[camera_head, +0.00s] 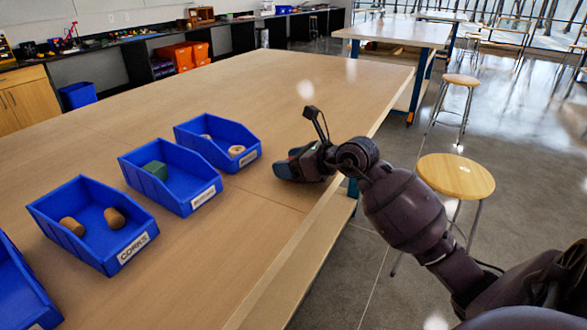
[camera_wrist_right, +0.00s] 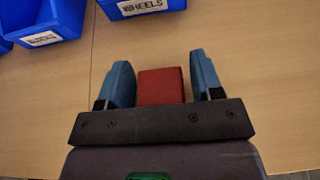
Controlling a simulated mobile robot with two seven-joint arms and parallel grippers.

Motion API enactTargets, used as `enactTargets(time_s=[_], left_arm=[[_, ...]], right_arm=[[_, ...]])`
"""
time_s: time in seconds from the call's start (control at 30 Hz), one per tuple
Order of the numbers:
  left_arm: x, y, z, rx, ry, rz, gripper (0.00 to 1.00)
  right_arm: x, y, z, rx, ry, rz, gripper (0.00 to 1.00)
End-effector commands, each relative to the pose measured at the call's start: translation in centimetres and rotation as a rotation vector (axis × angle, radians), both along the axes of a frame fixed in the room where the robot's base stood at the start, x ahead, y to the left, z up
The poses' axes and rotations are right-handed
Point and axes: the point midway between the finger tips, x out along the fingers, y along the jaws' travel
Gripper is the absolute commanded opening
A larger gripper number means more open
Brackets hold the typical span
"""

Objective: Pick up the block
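A red block (camera_wrist_right: 161,86) shows in the right wrist view, between the two blue fingers of my right gripper (camera_wrist_right: 163,78). The fingers stand on either side of it, with narrow gaps, so the gripper looks open around it. In the head view my right gripper (camera_head: 284,168) is low over the table near its right edge, and the red block is hidden there. A green block (camera_head: 156,170) lies in a blue bin (camera_head: 181,203) left of the gripper. My left gripper is not in view.
A blue bin labelled WHEELS (camera_wrist_right: 148,7) stands just beyond the gripper, and a blue bin labelled CORKS (camera_head: 104,262) holds two corks. The wooden table (camera_head: 270,95) is clear behind the bins. A stool (camera_head: 456,177) stands right of the table.

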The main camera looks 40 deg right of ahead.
Motion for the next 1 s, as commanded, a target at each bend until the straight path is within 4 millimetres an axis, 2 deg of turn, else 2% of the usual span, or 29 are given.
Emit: enactTargets(time_s=[0.03,0.2,0.27,0.57,0.77,1.0], left_arm=[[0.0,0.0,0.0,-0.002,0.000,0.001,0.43],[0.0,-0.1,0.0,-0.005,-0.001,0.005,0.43],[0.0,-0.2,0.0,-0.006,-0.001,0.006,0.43],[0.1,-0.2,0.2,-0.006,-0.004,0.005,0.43],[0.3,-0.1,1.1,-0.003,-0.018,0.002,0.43],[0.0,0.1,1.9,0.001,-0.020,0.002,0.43]], right_arm=[[0.0,0.0,0.0,0.000,0.000,0.000,0.52],[0.0,0.0,0.0,0.000,0.000,0.000,0.26],[0.0,0.0,0.0,0.000,0.000,0.000,0.19],[0.0,0.0,0.5,0.000,-0.002,0.000,0.19],[0.0,0.0,3.6,-0.003,-0.010,0.000,0.19],[-0.1,0.0,9.8,-0.005,-0.011,0.000,0.19]])
